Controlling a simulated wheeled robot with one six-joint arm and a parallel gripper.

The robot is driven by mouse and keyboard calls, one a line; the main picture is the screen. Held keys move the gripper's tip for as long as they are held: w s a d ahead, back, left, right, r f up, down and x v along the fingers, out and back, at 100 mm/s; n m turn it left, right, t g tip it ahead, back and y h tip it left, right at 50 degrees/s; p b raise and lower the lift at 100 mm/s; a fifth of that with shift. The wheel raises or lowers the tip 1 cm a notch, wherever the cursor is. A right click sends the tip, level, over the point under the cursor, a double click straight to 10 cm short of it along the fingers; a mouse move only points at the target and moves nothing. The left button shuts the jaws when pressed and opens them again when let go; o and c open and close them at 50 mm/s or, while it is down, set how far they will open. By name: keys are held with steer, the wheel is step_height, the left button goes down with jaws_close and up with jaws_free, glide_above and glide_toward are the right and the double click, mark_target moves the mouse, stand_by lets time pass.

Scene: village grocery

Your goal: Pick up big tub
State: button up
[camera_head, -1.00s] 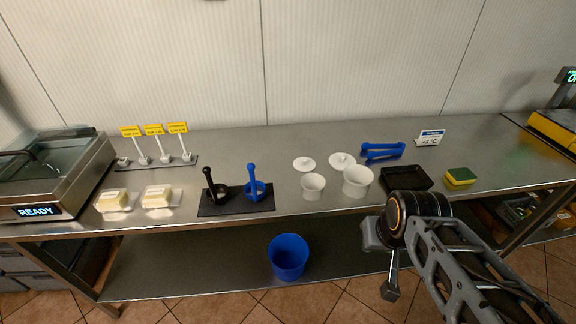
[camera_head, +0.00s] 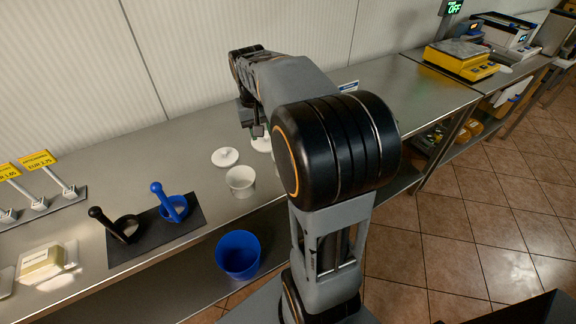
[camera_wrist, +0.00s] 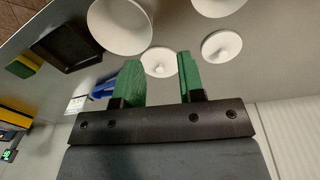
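The big tub (camera_wrist: 120,25) is white, round and open-topped; it stands on the steel counter, cut by the top edge of the wrist view. My arm hides it in the head view. The smaller white tub (camera_head: 240,181) stands beside it and is partly in the wrist view (camera_wrist: 218,4). Two white lids (camera_wrist: 160,61) (camera_wrist: 221,46) lie by the tubs, toward the wall. My gripper (camera_wrist: 158,64) has its green fingers apart with nothing held between them. It is above the counter on the wall side of the tubs, apart from the big tub.
Blue tongs (camera_wrist: 103,88), a black tray (camera_wrist: 68,42) and a sponge (camera_wrist: 22,66) lie on the big tub's other side. Black and blue tools (camera_head: 172,205) stand on a dark mat. A blue bucket (camera_head: 238,254) sits on the lower shelf. The wall is close behind.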

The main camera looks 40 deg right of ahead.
steer(key=shift+w+d+f, duration=0.1)
steer(key=shift+d+f, duration=0.45)
steer(key=shift+f, duration=1.85)
steer(key=shift+w+d+f, duration=0.1)
steer(key=shift+d+f, duration=0.5)
steer(key=shift+f, duration=1.75)
steer(key=shift+d+f, duration=0.55)
steer(key=shift+f, duration=1.85)
jaws_close()
